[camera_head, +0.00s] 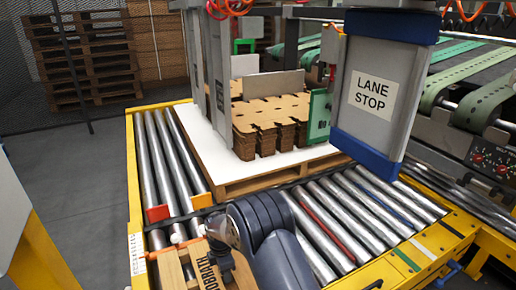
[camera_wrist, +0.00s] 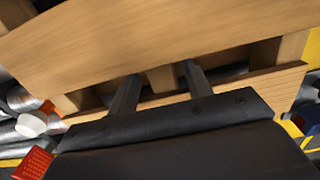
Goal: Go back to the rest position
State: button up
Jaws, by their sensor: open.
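My gripper (camera_wrist: 160,78) shows in the wrist view as two dark fingers set well apart. It is open. The fingers point at a pale wooden pallet (camera_wrist: 170,35), and their tips reach the gap under its top board. A wooden block shows between the tips. I cannot tell whether they touch the wood. In the head view my blue-grey arm crosses the bottom middle and hides most of the gripper. Wooden slats (camera_head: 172,272) show beside it at the bottom left of the arm.
A white-topped pallet (camera_head: 195,145) bearing stacked brown cardboard blanks (camera_head: 262,125) stands on roller conveyors (camera_head: 340,215). A "LANE STOP" panel (camera_head: 374,95) hangs at the right. Yellow frame rails (camera_head: 131,190) edge the rollers. The grey floor at the left (camera_head: 75,185) is largely clear.

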notch_tip(320, 180, up, 2)
jog(key=shift+r, duration=0.1)
